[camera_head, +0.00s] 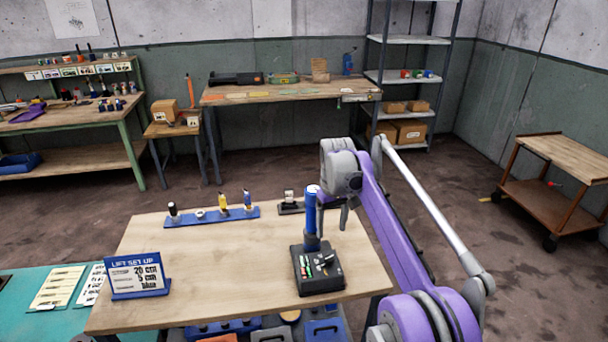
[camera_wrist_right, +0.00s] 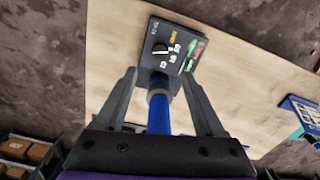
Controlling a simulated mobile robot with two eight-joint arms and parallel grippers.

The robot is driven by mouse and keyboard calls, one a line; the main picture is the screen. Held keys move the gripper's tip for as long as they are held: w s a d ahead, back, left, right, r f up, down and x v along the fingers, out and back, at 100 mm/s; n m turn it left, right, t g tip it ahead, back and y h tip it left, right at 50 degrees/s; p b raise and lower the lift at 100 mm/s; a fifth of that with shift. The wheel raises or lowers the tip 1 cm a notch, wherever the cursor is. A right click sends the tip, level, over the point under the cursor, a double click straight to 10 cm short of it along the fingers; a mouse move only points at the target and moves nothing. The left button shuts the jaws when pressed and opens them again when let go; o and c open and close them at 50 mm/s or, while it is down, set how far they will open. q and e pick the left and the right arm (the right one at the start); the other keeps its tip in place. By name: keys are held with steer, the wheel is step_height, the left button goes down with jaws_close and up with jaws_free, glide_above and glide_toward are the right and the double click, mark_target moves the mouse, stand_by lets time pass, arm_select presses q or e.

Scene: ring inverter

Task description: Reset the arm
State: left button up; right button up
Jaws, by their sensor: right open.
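A black control box (camera_head: 318,268) with a dial and green and red parts on its top sits near the front right of the wooden table (camera_head: 220,260). A blue post (camera_head: 311,215) stands upright at its back, with a pale cap on top. My right gripper (camera_head: 335,212) is beside the upper post. In the right wrist view, its fingers (camera_wrist_right: 158,78) are open on either side of the blue post (camera_wrist_right: 158,112), with gaps visible. The box (camera_wrist_right: 172,50) shows beyond the fingertips there. My left gripper is out of view.
A blue rack (camera_head: 212,217) with several small items lies along the table's back. A "LIFT SET UP" sign (camera_head: 138,275) stands at the front left. A small grey-black device (camera_head: 290,203) sits behind the post. The table's middle is clear.

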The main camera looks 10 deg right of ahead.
steer(key=s+r+m+t, duration=0.1)
steer(key=s+r+t, duration=0.15)
steer(key=s, duration=1.25)
steer(key=s+f+m+t, duration=0.1)
steer(key=s+f, duration=0.5)
steer(key=s, duration=0.3)
steer(key=s+f+t, duration=0.2)
steer(key=s+f, duration=0.3)
steer(key=s, duration=0.4)
steer(key=shift+s+d+f+m, duration=0.2)
steer(key=shift+s+f+m, duration=0.05)
steer(key=shift+f+m, duration=0.15)
